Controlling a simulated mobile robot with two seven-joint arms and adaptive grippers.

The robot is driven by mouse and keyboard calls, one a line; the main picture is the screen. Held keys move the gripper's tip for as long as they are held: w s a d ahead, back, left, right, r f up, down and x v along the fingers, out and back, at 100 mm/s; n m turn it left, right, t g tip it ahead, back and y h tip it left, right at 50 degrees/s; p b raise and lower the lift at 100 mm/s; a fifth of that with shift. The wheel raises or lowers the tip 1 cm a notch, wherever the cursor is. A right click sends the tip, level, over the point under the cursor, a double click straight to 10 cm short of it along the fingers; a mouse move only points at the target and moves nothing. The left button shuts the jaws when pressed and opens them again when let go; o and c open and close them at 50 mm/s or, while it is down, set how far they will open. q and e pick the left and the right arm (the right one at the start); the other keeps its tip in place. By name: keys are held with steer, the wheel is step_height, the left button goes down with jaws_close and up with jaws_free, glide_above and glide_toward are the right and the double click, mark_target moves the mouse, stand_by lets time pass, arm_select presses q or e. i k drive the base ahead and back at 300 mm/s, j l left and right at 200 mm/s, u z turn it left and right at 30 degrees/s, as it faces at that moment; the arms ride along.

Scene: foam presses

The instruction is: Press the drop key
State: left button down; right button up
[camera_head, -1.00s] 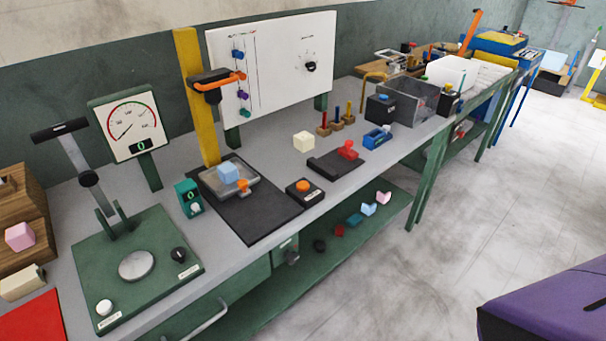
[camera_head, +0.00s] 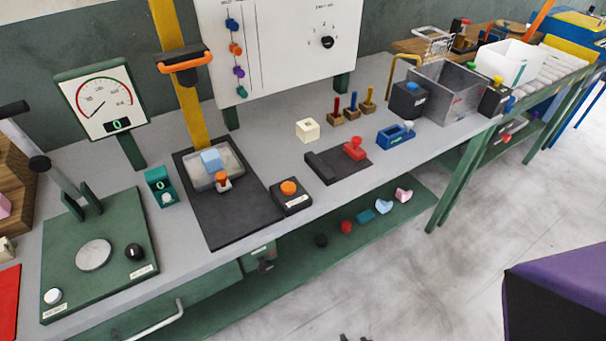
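No label is readable enough to tell which control is the drop key. A black box with an orange button (camera_head: 289,187) stands near the bench's front edge, with a small label on its front. A green press base (camera_head: 110,215) at the left carries a white button (camera_head: 53,296), a black knob (camera_head: 134,251) and a round metal plate (camera_head: 94,254). A black box with a blue top button (camera_head: 410,88) stands farther right. A light blue foam cube (camera_head: 211,159) sits in a grey tray under the yellow post. Neither gripper is clearly in view.
The grey bench (camera_head: 255,135) runs toward the back right. A dial gauge (camera_head: 103,100) and a white panel (camera_head: 285,45) stand along its back. A purple and black object (camera_head: 560,290) is at the lower right. Bare floor (camera_head: 440,290) lies before the bench. Small dark shapes at the bottom edge are unclear.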

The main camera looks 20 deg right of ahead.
mark_target(289, 187)
steer(key=i+l, duration=0.1)
steer(key=l, duration=0.3)
steer(key=i+l, duration=0.15)
steer(key=l, duration=0.25)
steer(key=i+l, duration=0.1)
steer(key=l, duration=0.3)
steer(key=i+l, duration=0.1)
steer(key=l, duration=0.3)
steer(key=i+l, duration=0.1)
steer(key=l, duration=0.35)
